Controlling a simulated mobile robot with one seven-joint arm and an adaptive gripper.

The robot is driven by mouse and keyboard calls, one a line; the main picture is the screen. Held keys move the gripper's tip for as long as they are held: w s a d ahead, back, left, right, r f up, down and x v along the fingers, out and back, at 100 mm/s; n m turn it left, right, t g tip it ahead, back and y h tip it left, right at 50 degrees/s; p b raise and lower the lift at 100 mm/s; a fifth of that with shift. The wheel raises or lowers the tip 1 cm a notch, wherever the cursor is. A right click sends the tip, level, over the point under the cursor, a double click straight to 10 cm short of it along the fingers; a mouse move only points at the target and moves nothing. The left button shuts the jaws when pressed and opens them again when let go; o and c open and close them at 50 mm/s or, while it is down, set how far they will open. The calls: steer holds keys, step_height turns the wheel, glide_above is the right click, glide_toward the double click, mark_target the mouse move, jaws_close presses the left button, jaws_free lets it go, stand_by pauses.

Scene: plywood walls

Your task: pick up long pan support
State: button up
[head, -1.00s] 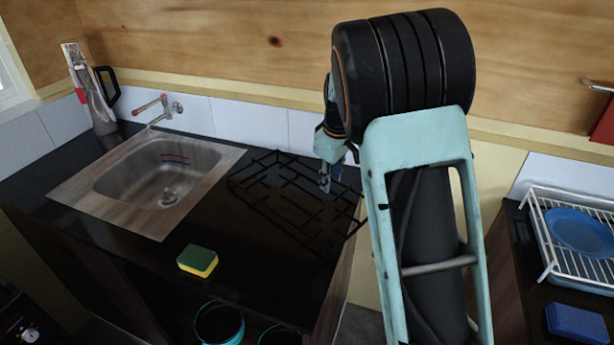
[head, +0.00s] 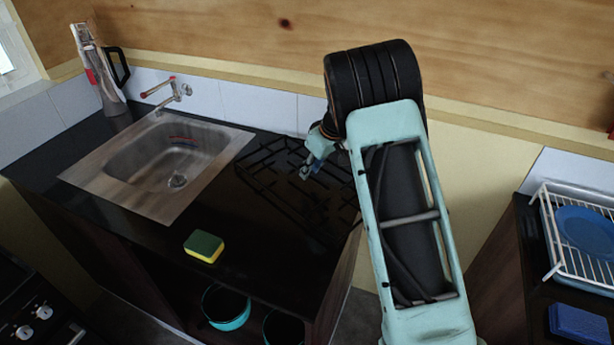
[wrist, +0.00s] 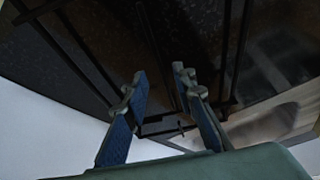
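The long pan support (head: 285,207) is a black grid of thin bars. It lies flat on the dark counter to the right of the sink, and its dark bars are hard to tell from the counter. My gripper (head: 306,170) is over the far part of the grid, pointing down. In the wrist view my gripper (wrist: 160,106) has its two blue-padded fingers apart, with dark bars of the pan support (wrist: 238,45) beyond and around them. One bar runs toward the gap between the fingers. I cannot tell whether the fingers touch it. My arm hides the grid's far right corner.
A steel sink (head: 160,165) is set in the counter (head: 130,215) on the left. A yellow-green sponge (head: 203,247) lies near the front edge. Teal pots (head: 226,306) stand below. A dish rack (head: 585,232) is on a separate counter at right. The wall is close behind.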

steer(key=shift+p+x, duration=0.35)
steer(key=shift+x, duration=1.45)
steer(key=shift+a, duration=0.15)
jaws_close()
steer(key=shift+r, duration=0.1)
